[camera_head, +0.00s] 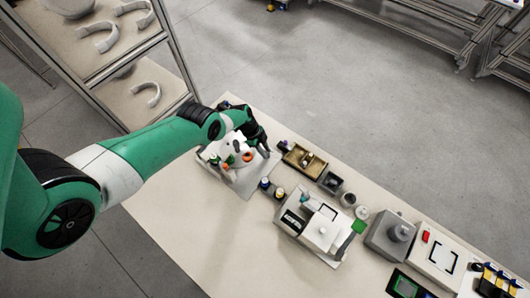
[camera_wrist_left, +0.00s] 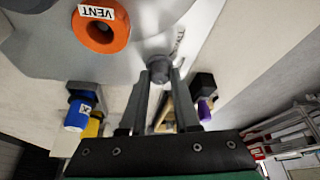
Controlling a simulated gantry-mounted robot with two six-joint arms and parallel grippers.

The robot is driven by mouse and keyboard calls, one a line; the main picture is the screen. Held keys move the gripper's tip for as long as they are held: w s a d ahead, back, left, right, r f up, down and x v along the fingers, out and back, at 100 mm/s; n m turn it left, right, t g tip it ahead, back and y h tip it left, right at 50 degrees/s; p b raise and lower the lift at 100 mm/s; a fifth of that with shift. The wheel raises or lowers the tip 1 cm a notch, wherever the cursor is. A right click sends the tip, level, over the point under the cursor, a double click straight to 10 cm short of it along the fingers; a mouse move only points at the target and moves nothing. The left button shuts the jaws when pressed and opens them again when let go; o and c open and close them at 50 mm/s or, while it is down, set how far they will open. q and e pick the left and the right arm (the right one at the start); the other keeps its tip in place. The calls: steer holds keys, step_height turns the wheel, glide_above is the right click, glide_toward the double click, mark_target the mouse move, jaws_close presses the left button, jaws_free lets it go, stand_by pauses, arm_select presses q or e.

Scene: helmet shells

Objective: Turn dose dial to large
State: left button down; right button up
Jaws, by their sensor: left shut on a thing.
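The white machine (camera_head: 232,165) stands at the far left end of the table, and its pale face fills the top of the left wrist view. My left gripper (camera_wrist_left: 160,80) is shut on a small grey knob, the dose dial (camera_wrist_left: 158,66), on that face. Small dark lettering beside the dial is too blurred to read. In the head view my left gripper (camera_head: 263,147) is at the right side of the machine, and the dial is hidden. An orange ring marked VENT (camera_wrist_left: 101,34) is up and left of the dial. My right gripper is not in view.
A blue-capped bottle (camera_wrist_left: 78,114) and a yellow one (camera_wrist_left: 95,126) stand beside the machine; a purple-capped one (camera_wrist_left: 205,108) is on the other side. A brass-coloured tray (camera_head: 304,161), a white device (camera_head: 318,232) and a grey block (camera_head: 388,238) stand further right. The table's near left is clear.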

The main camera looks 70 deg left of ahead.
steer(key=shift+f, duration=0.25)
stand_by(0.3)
arm_select(q)
steer(key=c, duration=0.6)
jaws_free()
steer(key=shift+c, duration=0.2)
